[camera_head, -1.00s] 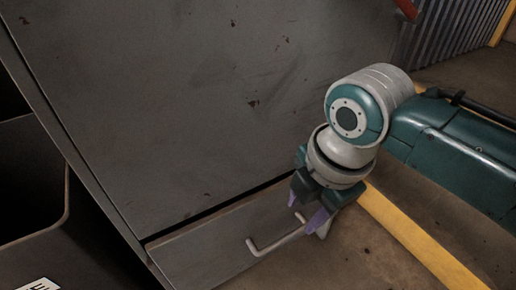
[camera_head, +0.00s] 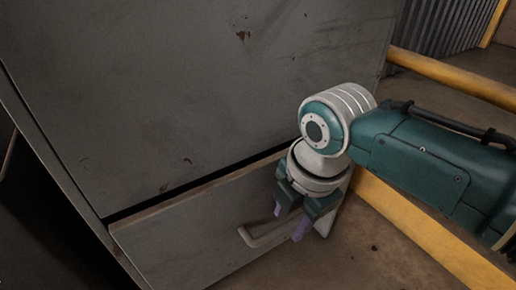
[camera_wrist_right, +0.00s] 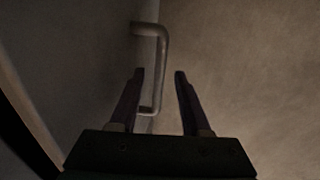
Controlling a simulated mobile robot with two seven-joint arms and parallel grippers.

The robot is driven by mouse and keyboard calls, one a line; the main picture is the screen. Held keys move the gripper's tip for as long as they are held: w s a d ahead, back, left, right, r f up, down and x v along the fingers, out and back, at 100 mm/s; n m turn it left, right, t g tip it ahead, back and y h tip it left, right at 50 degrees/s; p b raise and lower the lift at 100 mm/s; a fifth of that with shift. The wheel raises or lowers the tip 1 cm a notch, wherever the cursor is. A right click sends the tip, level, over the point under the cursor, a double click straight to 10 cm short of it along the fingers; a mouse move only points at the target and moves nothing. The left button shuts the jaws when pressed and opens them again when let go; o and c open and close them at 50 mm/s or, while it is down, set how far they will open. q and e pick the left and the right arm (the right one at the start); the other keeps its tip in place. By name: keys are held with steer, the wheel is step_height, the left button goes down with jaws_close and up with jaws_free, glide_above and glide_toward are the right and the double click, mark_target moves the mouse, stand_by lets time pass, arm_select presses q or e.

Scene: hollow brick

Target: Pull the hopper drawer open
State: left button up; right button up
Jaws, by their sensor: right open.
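The hopper drawer (camera_head: 190,240) is the low grey front at the bottom of a large grey cabinet (camera_head: 200,90). Its worn top edge shows below a dark gap; how far out it stands is hard to tell. A pale bar handle (camera_head: 262,239) sticks out from the drawer front. My right gripper (camera_head: 289,220) is open and points down at the right end of the handle. In the wrist view the handle bar (camera_wrist_right: 161,60) appears between the two open fingers (camera_wrist_right: 159,75), with no clear contact. My left gripper is out of view.
A yellow floor rail (camera_head: 420,230) runs close to the right of my right gripper, and another yellow bar (camera_head: 455,75) lies behind. Corrugated metal (camera_head: 450,45) stands at the back right. Bare floor (camera_head: 345,250) lies in front of the drawer.

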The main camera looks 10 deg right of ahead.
jaws_close()
stand_by(0.3)
stand_by(1.1)
